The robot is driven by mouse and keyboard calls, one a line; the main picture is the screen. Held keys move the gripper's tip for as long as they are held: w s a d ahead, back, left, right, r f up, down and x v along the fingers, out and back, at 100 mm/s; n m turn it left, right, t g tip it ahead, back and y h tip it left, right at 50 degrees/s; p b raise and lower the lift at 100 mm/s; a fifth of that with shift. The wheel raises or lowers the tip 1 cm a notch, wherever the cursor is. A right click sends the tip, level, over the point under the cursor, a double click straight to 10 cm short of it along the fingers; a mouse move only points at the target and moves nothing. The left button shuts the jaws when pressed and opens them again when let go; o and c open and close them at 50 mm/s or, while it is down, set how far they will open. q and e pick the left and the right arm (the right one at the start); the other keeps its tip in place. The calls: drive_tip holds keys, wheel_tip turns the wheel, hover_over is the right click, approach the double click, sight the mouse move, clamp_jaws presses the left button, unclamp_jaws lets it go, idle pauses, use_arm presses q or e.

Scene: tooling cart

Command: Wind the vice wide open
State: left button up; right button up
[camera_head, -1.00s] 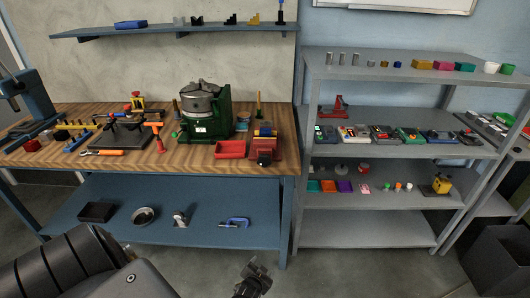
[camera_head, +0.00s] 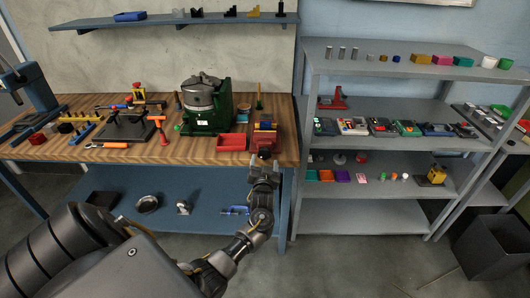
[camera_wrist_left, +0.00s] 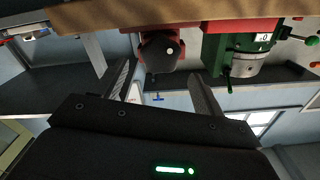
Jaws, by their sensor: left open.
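The red vice (camera_head: 264,137) stands at the front right edge of the wooden bench, with blue and yellow parts on its top. Its dark round front end (camera_head: 264,153) faces me and is partly hidden by my gripper. My left gripper (camera_head: 264,170) is open and empty, just in front of and below that end, apart from it. In the left wrist view, which is upside down, the dark round end (camera_wrist_left: 160,52) lies beyond and between the open fingers (camera_wrist_left: 163,90). The jaw gap of the vice is too small to tell. My right gripper is out of view.
A red tray (camera_head: 231,142) lies left of the vice, and a green machine (camera_head: 205,105) stands behind the tray. A grey shelf unit (camera_head: 360,210) stands close on the right.

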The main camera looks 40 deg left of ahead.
sight(265, 155)
use_arm(q)
drive_tip(key=x, duration=0.6)
drive_tip(key=shift+w+a, duration=0.2)
drive_tip(key=shift+w, duration=0.05)
drive_tip(key=shift+c, duration=0.4)
drive_tip(key=c, duration=0.9)
drive_tip(key=shift+f, duration=0.1)
